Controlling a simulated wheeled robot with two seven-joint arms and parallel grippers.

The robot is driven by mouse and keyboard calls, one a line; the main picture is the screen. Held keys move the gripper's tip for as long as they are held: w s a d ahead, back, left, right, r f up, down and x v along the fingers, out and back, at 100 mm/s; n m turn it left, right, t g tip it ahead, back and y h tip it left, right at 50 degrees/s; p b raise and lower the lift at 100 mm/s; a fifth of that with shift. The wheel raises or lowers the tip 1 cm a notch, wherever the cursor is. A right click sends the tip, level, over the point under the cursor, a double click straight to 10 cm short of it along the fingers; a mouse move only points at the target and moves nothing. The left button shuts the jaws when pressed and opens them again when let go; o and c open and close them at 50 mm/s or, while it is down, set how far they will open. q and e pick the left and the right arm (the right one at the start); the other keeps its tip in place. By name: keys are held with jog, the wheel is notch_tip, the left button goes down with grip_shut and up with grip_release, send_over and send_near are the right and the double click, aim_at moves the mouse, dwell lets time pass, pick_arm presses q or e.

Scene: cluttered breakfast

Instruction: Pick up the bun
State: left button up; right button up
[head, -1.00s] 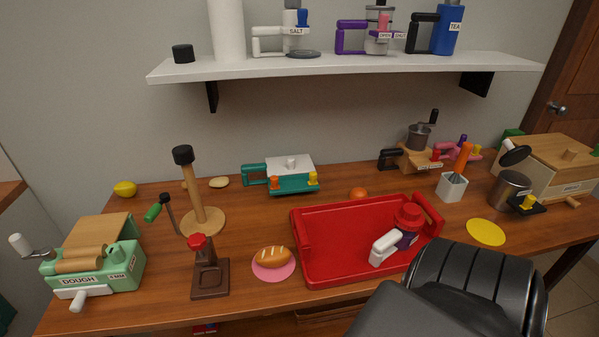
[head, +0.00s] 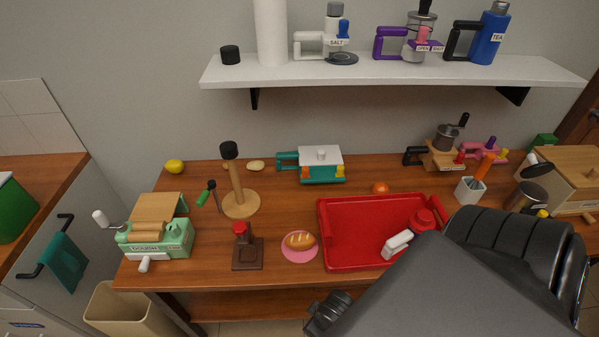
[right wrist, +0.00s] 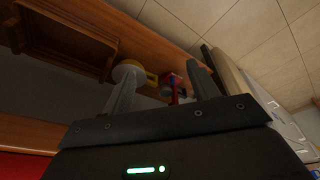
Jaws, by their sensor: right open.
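The bun (head: 300,240) is a golden-brown loaf with pale stripes. It lies on a pink round plate (head: 300,257) near the table's front edge in the head view. Nothing holds it. My right arm comes in from the lower right and covers part of the red tray's right side. In the right wrist view my right gripper (right wrist: 160,84) is open, its two fingers apart with nothing held between them. The bun is not seen in that view. My left gripper is in neither view.
The red tray (head: 340,262) stands just right of the plate, holding a red-topped item with a white handle. A brown press (head: 248,254) stands close left. A green dough machine (head: 160,238) is further left. Bare table lies behind the bun.

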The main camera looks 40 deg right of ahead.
jog(key=w+a+r+n+t+y+p, duration=0.1)
jog(key=w+r+n+t+p, duration=0.2)
jog(key=w+r, duration=0.95)
pick_arm(q)
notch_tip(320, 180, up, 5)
jog(key=p, duration=0.1)
pick_arm(e)
jog(key=n+g, duration=0.1)
jog(key=n, duration=0.5)
send_near(302, 239)
jog(key=shift+h, duration=0.3)
jog(key=x, duration=0.1)
jog(key=b+x, duration=0.1)
jog(key=x, duration=0.1)
jog(key=b+x, duration=0.1)
jog(key=x, duration=0.1)
jog(key=shift+a, duration=0.35)
jog(key=shift+b+x, duration=1.15)
jog(key=shift+x, duration=1.4)
jog(key=shift+w+d+f, duration=0.1)
jog(key=shift+w+f, duration=0.05)
jog(key=shift+f, duration=0.15)
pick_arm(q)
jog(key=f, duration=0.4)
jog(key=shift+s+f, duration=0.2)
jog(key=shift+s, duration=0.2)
